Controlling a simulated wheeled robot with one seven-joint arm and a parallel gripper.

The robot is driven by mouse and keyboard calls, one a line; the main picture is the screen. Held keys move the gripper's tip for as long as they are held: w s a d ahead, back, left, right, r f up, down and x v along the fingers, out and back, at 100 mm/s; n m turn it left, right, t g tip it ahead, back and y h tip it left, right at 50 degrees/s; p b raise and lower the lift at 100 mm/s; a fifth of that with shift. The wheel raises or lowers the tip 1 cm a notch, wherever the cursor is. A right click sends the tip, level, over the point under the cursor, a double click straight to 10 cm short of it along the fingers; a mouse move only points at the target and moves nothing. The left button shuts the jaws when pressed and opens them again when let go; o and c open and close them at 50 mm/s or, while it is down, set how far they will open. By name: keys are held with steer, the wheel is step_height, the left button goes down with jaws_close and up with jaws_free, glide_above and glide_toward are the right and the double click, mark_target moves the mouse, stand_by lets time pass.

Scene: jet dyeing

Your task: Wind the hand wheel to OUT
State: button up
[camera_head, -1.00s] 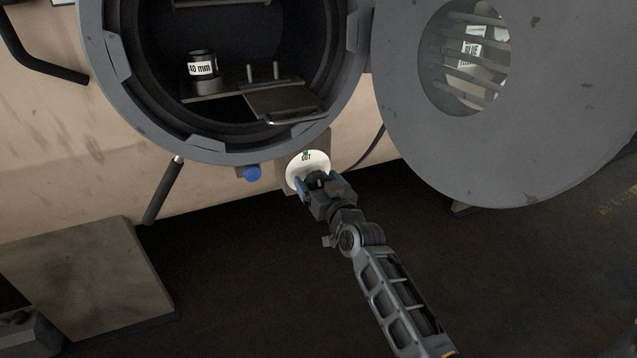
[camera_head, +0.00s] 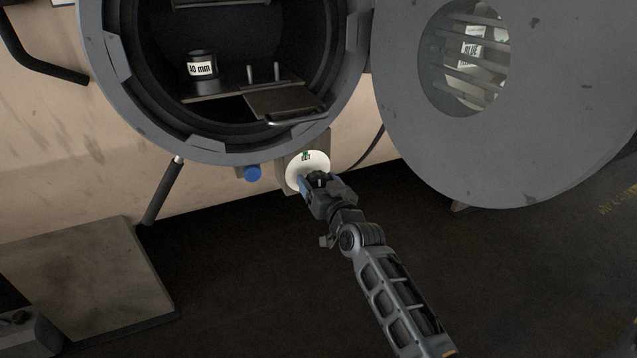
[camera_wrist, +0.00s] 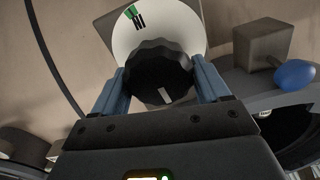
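The hand wheel (camera_wrist: 158,75) is a black, scalloped knob with a white pointer line, in front of a round white dial (camera_head: 300,162). The dial has a green mark and black lettering at its top, reading OUT in the head view. In the wrist view the pointer line lies on the side nearer my gripper, away from the green mark (camera_wrist: 131,13). My gripper (camera_wrist: 160,88) has its blue fingers on either side of the wheel, seemingly touching it. In the head view my gripper (camera_head: 313,181) largely hides the wheel.
A blue ball knob (camera_head: 252,173) sits just left of the dial. Above is the open round vessel mouth (camera_head: 221,153) with a cylinder labelled 40 mm (camera_head: 203,68) inside. The open grey door (camera_head: 560,110) hangs to the right. A lever (camera_head: 162,192) stands left.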

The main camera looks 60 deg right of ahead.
steer(key=o, duration=0.3)
steer(key=shift+o, duration=0.2)
steer(key=v, duration=0.7)
steer(key=shift+s+a, duration=0.25)
steer(key=shift+s, duration=0.05)
steer(key=shift+a, duration=0.1)
steer(key=s+a+f+n+t+y, duration=0.1)
steer(key=s+a+n+y, duration=0.15)
steer(key=s+a, duration=0.55)
steer(key=s+a+n+y, duration=0.2)
steer(key=s+a+y, duration=0.15)
steer(key=a, duration=0.85)
steer(key=s+a+r+n+y, duration=0.2)
steer(key=s+a+r, duration=0.2)
steer(key=s, duration=0.3)
steer(key=s+a+r+n+y+p, duration=0.1)
steer(key=s+a+r+n+y, duration=0.1)
steer(key=s+a, duration=0.5)
step_height(320, 180, up, 2)
steer(key=shift+s+r+n+g+y+p, duration=0.2)
steer(key=shift+r+n+g+y+p, duration=0.1)
steer(key=shift+n+y, duration=0.15)
